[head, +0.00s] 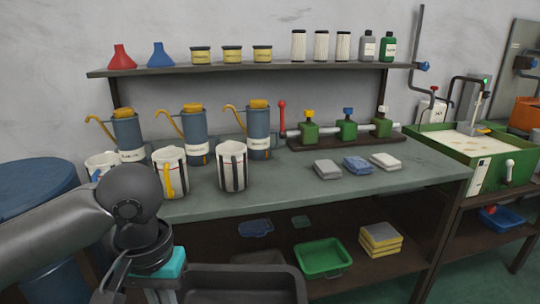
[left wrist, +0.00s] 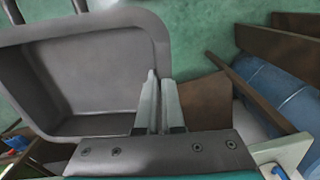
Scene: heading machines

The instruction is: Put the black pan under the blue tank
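The black pan (head: 245,284) is a dark, deep rectangular tray with rounded corners at the bottom of the head view, cut off by the frame edge. In the left wrist view the pan (left wrist: 95,72) fills the upper left. My left gripper (left wrist: 160,78) is shut on the pan's rim, with one finger on each side of its wall. The pan is held off the floor, in front of the workbench. A large blue tank (head: 35,190) stands at the far left, partly behind my arm; a blue cylinder, likely this tank (left wrist: 275,90), shows at right in the wrist view. My right gripper is not in view.
The workbench (head: 330,195) carries jugs, blue oil cans and small cloth-like blocks. Its lower shelf holds a green tray (head: 322,258) and stacked yellow-grey blocks (head: 380,238). Brown boards (left wrist: 275,85) lie near the blue cylinder. Green floor (left wrist: 205,35) is open beside the pan.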

